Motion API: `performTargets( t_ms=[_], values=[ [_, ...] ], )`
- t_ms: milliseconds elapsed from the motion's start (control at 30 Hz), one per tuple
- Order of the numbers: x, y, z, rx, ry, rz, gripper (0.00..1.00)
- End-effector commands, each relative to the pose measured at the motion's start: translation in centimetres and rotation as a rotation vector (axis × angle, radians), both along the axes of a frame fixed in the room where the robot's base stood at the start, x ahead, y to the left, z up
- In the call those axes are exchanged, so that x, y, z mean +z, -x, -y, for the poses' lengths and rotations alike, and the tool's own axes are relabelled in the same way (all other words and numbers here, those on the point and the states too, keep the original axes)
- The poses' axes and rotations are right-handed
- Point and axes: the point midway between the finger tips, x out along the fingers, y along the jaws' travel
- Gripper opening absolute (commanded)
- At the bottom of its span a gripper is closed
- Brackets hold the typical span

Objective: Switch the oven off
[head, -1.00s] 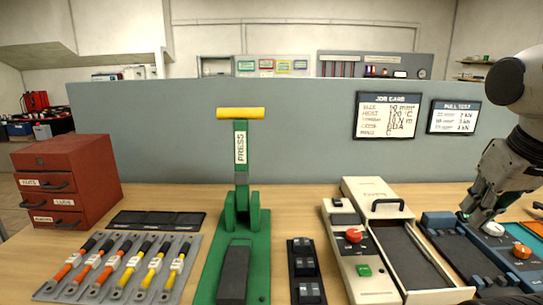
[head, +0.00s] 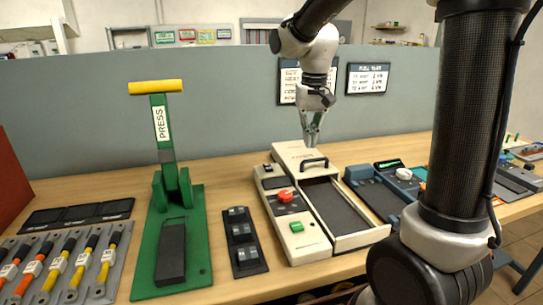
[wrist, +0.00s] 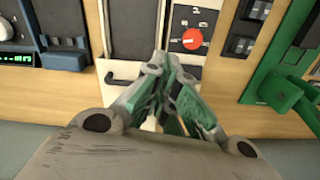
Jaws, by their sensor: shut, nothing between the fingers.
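The oven (head: 312,251) is a cream box on the bench with a long dark-floored tray section (head: 338,212) on its right side and a black handle (head: 313,162) at its far end. Its left panel carries a red knob (head: 285,195), a green button (head: 297,227) and a small dark switch (head: 267,168) near the back. My gripper (head: 311,143) is shut and empty, pointing down above the oven's far end by the handle. In the wrist view the shut fingers (wrist: 166,62) show between the handle (wrist: 125,80) and the red knob (wrist: 193,38); the green button is not visible there.
A green press (head: 173,235) with a yellow-topped lever stands left of the oven. A black switch strip (head: 241,240) lies between them. A blue-grey device with a white knob (head: 403,174) stands to the right. A grey partition (head: 220,125) runs behind the bench.

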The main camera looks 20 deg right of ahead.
Motion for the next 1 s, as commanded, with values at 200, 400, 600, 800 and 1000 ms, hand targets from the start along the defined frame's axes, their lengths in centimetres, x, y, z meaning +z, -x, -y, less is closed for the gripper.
performTargets(
  t_ms=[200, 400, 600, 800, 1000],
  values=[
    [-2.5, -10.3, -4.1, -0.434, 0.017, -0.053, 0.00],
    [-0.3, -16.1, -5.8, -0.940, -0.007, -0.013, 0.00],
    [1.2, -16.3, -5.8, -1.270, -0.011, -0.012, 0.00],
    [1.2, -16.2, -5.8, -1.381, -0.007, -0.015, 0.00],
    [1.2, -16.2, -5.8, -1.385, -0.009, -0.015, 0.00]
  ],
)
